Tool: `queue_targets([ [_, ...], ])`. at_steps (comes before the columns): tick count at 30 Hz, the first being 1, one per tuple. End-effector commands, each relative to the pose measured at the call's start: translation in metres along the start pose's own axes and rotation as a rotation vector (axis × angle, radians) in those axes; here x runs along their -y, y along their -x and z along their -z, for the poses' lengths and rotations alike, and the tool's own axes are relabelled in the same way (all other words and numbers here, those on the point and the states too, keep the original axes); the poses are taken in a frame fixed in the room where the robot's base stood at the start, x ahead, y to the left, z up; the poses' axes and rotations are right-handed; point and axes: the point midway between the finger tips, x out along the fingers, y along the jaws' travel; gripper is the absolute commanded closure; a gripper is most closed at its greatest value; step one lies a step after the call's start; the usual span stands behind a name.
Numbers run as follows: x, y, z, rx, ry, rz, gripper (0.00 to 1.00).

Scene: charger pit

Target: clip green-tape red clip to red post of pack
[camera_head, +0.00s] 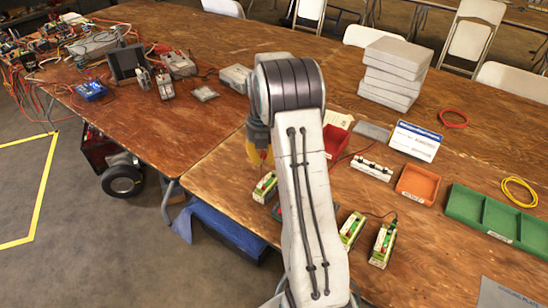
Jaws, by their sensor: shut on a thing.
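My gripper (258,157), with yellow-orange fingers, is partly hidden behind my arm. It is shut just above and beyond the left battery pack. A small reddish bit shows at the fingers, consistent with the red clip; its green tape cannot be made out. Three green-and-white packs stand near the table's front edge: the left pack (265,187), the middle pack (351,230) and the right pack (383,246). Small red parts show on their tops, too small to tell apart as posts or clips.
A red bin (336,140), an orange tray (417,185) and a green divided tray (497,218) lie to the right. A white rack (371,168) stands behind the packs. Pale stacked blocks (393,75) stand at the back. Clear wood lies left of my gripper.

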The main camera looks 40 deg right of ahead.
Motion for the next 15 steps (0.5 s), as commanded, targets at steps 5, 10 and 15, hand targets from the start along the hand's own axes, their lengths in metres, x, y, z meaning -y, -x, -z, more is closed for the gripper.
queue_targets([
  [5, -0.007, -0.016, -0.002, -0.001, 0.026, 0.001, 1.0],
  [10, -0.007, -0.029, -0.002, 0.0, 0.025, 0.0, 1.0],
  [15, -0.007, -0.036, -0.002, 0.0, 0.024, 0.0, 1.0],
])
